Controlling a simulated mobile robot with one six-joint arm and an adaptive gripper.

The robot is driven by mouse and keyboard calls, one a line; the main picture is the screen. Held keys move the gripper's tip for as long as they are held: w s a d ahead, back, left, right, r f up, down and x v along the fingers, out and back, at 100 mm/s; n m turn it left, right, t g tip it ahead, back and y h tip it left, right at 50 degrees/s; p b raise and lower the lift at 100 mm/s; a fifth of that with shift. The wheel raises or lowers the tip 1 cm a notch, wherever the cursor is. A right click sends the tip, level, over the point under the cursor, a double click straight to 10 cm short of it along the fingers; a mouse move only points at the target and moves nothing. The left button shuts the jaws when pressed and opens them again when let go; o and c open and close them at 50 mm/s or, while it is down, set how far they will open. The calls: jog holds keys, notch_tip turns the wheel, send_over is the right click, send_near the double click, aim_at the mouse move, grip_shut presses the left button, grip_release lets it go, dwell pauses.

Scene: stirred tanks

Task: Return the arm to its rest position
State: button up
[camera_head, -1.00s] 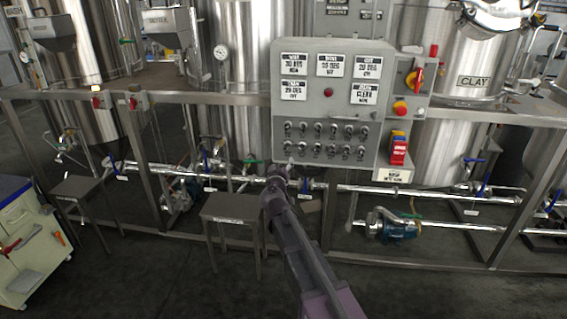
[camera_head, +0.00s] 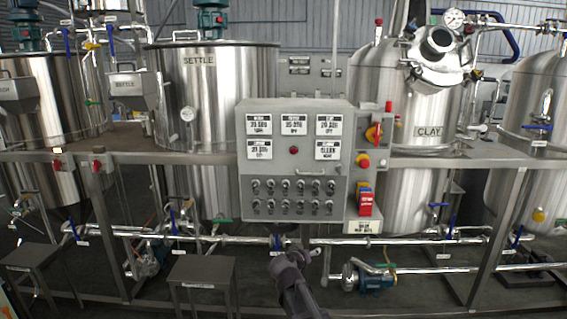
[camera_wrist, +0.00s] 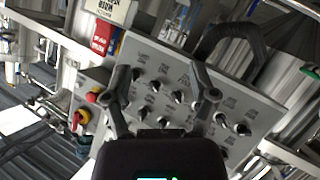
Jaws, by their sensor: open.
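My arm (camera_head: 296,292) reaches up from the bottom centre of the head view. Its end, my gripper (camera_head: 300,253), shows small and dark below the grey control panel (camera_head: 292,160). In the wrist view my gripper (camera_wrist: 162,75) is open, its two dark fingers spread with nothing between them. Behind the fingers the panel (camera_wrist: 240,95) appears tilted, with rows of black knobs. I cannot tell the exact gap between the fingers and the panel.
Steel tanks labelled SETTLE (camera_head: 200,95) and CLAY (camera_head: 425,105) stand behind the frame. A stool (camera_head: 203,270) stands left of my arm, and a blue pump (camera_head: 376,278) sits low to its right. Pipes run behind my gripper.

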jog(key=s+d+f+m+g+y, duration=0.1)
jog(key=s+d+f+g, duration=0.3)
jog(key=s+d, duration=0.15)
jog(key=s+d+f+m+g, duration=0.1)
jog(key=s+d+f+g, duration=0.25)
jog(key=s, duration=0.35)
jog(key=s+f+n+g+y, duration=0.1)
jog(key=s+f+g+y, duration=0.15)
jog(key=s, duration=0.35)
jog(key=s+f+n+g+y, duration=0.1)
jog(key=s+g+y, duration=0.15)
jog(key=s, duration=0.35)
notch_tip(320, 180, up, 21)
jog(key=p, duration=2.1)
jog(key=shift+t, duration=0.35)
jog(key=shift+w, duration=0.1)
